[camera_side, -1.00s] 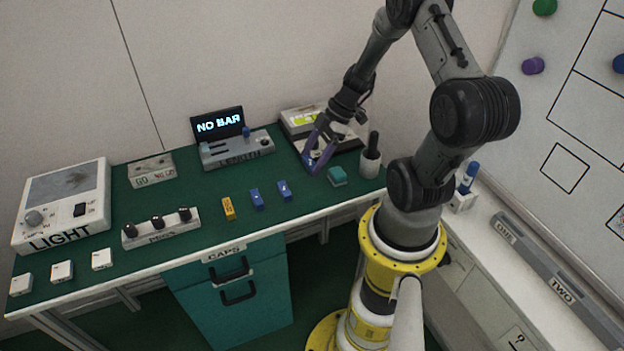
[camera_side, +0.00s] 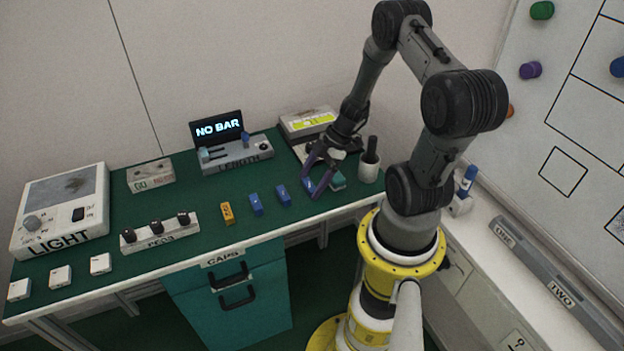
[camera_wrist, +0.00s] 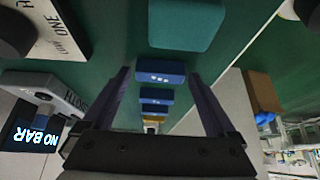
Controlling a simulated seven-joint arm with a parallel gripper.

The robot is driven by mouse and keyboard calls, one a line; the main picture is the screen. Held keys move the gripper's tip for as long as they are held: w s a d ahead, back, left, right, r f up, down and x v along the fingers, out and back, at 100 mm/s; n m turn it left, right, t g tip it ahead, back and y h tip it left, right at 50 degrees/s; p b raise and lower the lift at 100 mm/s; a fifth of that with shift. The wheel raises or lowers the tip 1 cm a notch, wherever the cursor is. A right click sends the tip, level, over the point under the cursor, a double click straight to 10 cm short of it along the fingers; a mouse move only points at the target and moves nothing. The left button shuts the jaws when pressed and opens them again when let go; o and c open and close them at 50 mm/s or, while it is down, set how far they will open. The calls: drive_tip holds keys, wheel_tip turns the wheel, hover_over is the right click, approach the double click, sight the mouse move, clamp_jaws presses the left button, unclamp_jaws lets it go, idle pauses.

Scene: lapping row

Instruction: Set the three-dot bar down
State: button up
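The blue three-dot bar (camera_wrist: 159,72) shows three pale dots in the wrist view. In the side view this bar (camera_side: 309,186) lies on the green bench top at the right end of a row of bars. My gripper (camera_side: 311,183) is low over it, one finger on either side. In the wrist view the fingers of my gripper (camera_wrist: 161,74) look spread, with narrow gaps beside the bar. Two more blue bars (camera_side: 283,195) (camera_side: 256,204) and a yellow bar (camera_side: 227,212) lie to its left.
The bench's front edge is close.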

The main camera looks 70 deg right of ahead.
drive_tip(key=shift+o, duration=0.2)
drive_tip(key=shift+r, duration=0.25)
drive_tip(key=v, duration=0.7)
drive_tip(key=shift+f, duration=0.1)
wheel_tip(320, 180, up, 7)
drive_tip(key=m+g, duration=0.1)
hover_over(312, 187)
drive_tip(key=a+r+m+h, duration=0.2)
drive_tip(key=a+r, duration=0.5)
drive_tip(key=r, duration=0.1)
drive_tip(key=s+a+r+m+t+h, duration=0.2)
drive_tip(key=s+a+r+m, duration=0.4)
drive_tip(key=s+a+r, duration=0.2)
drive_tip(key=shift+s, duration=0.2)
